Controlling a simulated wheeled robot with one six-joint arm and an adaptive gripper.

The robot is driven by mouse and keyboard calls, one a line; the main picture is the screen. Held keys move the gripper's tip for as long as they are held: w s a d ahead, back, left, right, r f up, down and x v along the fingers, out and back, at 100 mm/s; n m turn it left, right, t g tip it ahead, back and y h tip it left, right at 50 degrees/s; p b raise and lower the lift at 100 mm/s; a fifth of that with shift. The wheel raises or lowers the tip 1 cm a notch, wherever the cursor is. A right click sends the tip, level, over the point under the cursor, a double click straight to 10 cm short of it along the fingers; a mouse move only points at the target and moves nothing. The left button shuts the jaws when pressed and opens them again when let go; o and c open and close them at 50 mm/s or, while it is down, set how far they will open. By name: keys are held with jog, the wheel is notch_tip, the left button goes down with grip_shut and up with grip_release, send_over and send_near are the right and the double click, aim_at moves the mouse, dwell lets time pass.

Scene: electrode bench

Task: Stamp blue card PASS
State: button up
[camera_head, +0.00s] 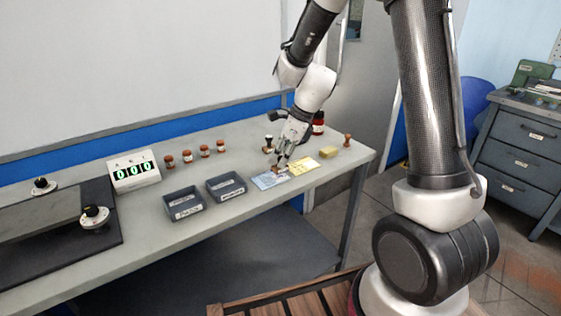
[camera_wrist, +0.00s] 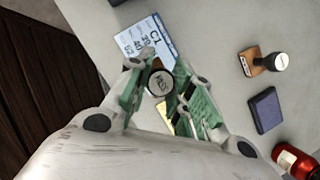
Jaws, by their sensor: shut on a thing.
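The blue card (camera_head: 268,181) lies flat on the bench near its front edge. It also shows in the wrist view (camera_wrist: 145,44), with dark print. My gripper (camera_head: 283,162) is shut on a stamp, pointing down at the right part of the blue card. In the wrist view the stamp's round top (camera_wrist: 160,84) sits between the green-padded fingers; its lettering is small and not surely readable. The stamp's lower end is hidden there, so I cannot tell whether it touches the card. A yellow card (camera_head: 303,167) lies right beside the blue one.
Another stamp (camera_wrist: 265,62) and a dark ink pad (camera_wrist: 265,110) stand close by. A red bottle (camera_head: 318,127), yellow block (camera_head: 328,152) and brown stamp (camera_head: 347,140) are to the right. Two grey trays (camera_head: 184,204) (camera_head: 226,187), several small jars (camera_head: 187,156) and a counter (camera_head: 135,173) are left.

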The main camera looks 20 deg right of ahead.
jog(key=shift+r, duration=2.3)
